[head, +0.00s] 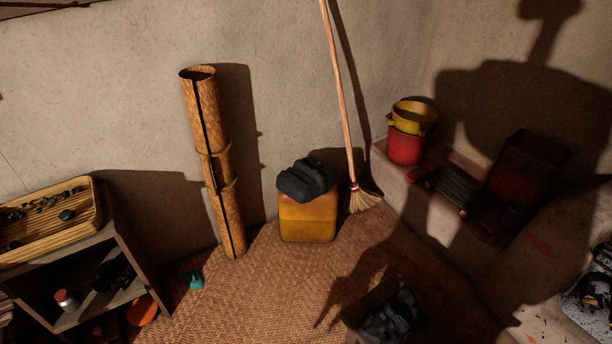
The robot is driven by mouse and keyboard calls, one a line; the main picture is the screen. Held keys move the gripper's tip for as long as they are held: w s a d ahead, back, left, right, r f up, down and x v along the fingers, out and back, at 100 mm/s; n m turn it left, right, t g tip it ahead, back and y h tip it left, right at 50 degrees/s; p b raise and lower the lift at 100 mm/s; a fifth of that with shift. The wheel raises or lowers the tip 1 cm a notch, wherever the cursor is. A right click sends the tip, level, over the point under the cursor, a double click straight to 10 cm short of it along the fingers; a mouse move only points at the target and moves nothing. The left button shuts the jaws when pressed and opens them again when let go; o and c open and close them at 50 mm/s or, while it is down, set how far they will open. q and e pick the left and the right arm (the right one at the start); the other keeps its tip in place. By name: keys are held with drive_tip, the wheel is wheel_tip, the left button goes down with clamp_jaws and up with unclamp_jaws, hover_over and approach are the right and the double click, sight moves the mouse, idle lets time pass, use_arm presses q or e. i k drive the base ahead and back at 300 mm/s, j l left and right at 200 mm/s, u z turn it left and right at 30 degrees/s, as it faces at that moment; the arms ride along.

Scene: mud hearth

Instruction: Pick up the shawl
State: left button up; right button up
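A dark, blue-grey folded cloth, which looks like the shawl (306,180), lies in the head view on top of a yellow jerrycan (307,219). It drapes slightly over the can's upper edges and covers its top. The can stands upright on the woven mat floor near the wall. Neither of my grippers is in view, and nothing is seen touching the cloth.
A rolled mat (212,160) leans left of the can, and a broom (346,110) leans right. A low shelf (130,265) bears a tray (95,205). Buckets (405,147) stand on a ledge. A container of dark lumps (390,318) is in front. Woven floor (260,285) is clear before the can.

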sight(309, 178)
drive_tip(key=u, duration=1.4)
drive_tip(key=z, duration=1.5)
drive_tip(key=i+j+z, duration=0.1)
drive_tip(key=z, duration=0.2)
drive_tip(key=i+j+z, duration=0.1)
drive_tip(key=z, duration=0.2)
drive_tip(key=i+j+z, duration=0.15)
drive_tip(key=j, duration=0.2)
drive_tip(key=i+j+z, duration=0.15)
drive_tip(key=j, duration=0.2)
drive_tip(key=i+j+z, duration=0.15)
drive_tip(key=j, duration=0.2)
